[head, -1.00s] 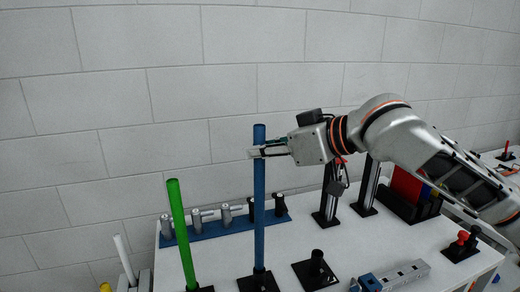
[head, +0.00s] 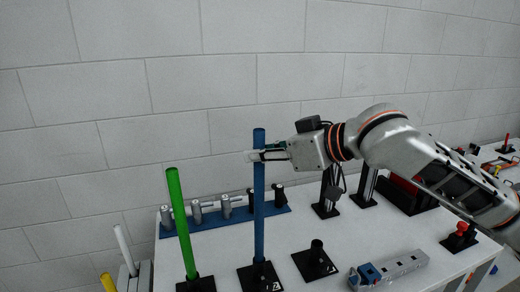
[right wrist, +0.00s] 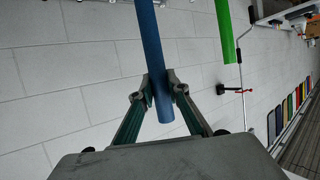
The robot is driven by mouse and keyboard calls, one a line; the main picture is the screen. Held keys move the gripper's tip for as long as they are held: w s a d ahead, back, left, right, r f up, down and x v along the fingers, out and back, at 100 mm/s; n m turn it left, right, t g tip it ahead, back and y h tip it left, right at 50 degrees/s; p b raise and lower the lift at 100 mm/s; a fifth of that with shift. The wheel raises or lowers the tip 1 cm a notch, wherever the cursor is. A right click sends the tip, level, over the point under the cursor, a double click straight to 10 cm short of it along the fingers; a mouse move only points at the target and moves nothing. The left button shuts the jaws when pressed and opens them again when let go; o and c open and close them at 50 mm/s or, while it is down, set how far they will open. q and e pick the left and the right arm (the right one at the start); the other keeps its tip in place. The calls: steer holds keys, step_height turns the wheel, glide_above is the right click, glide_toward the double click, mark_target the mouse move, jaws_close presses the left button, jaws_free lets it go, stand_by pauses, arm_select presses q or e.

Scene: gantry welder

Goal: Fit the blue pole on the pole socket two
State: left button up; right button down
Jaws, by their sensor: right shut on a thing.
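The blue pole (head: 259,205) stands upright in the head view. Its lower end meets the short black tube of a socket plate (head: 250,279) with a pale mark like a 2; how far it is inside is hard to tell. My right gripper (head: 259,156) is shut on the blue pole near its top. In the right wrist view, the gripper (right wrist: 163,92) has a finger on each side of the blue pole (right wrist: 150,40), and the pole's top end sticks out beyond them. My left gripper is not in view.
A green pole (head: 181,222) stands in a black socket (head: 197,285) to the left. An empty black socket (head: 316,263) is to the right. A blue rack with grey cylinders (head: 213,224) is behind, a grey-blue block (head: 390,268) at front right. The white table (head: 345,235) has free room between.

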mark_target(260, 177)
steer(key=shift+f+b, duration=0.45)
steer(key=shift+f, duration=2.6)
steer(key=c, duration=1.9)
jaws_free()
